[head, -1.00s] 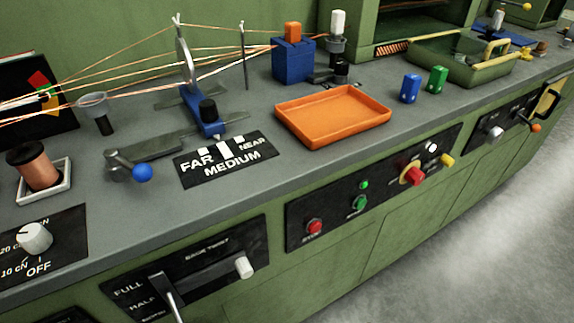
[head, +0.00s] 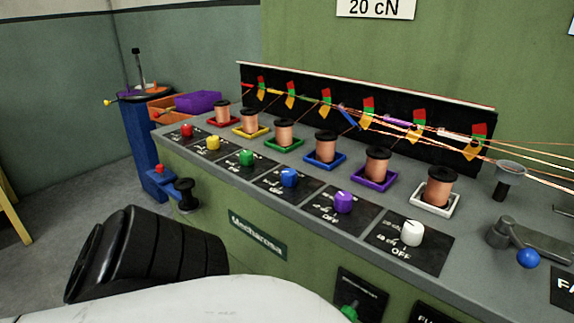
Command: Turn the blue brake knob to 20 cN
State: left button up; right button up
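The blue brake knob (head: 289,177) sits on a black dial plate (head: 272,189) on the bench top, in a row of knobs in the head view. The white marks on its plate are too small to read, and I cannot tell its setting. Behind it a copper spool (head: 325,149) stands in a blue square tray (head: 340,164). A sign (head: 375,8) on the wall panel reads 20 cN. No gripper shows in the head view.
Red (head: 186,131), yellow (head: 213,143), green (head: 246,158), purple (head: 343,202) and white (head: 411,233) knobs share the row. Spools and a black guide board (head: 370,110) with thin wires stand behind. A blue ball lever (head: 528,258) is at right. My own arm fills the lower left.

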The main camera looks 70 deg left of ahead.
aim_at(288, 176)
jog(key=z, duration=0.1)
jog(key=k, duration=0.3)
jog(key=u, duration=1)
jog(key=i, duration=0.2)
jog(key=u, duration=0.6)
jog(key=k, duration=1.15)
jog(key=u, duration=0.15)
jog(key=i, duration=0.35)
jog(key=u, duration=0.7)
jog(key=i, duration=0.95)
jog(key=z, duration=0.2)
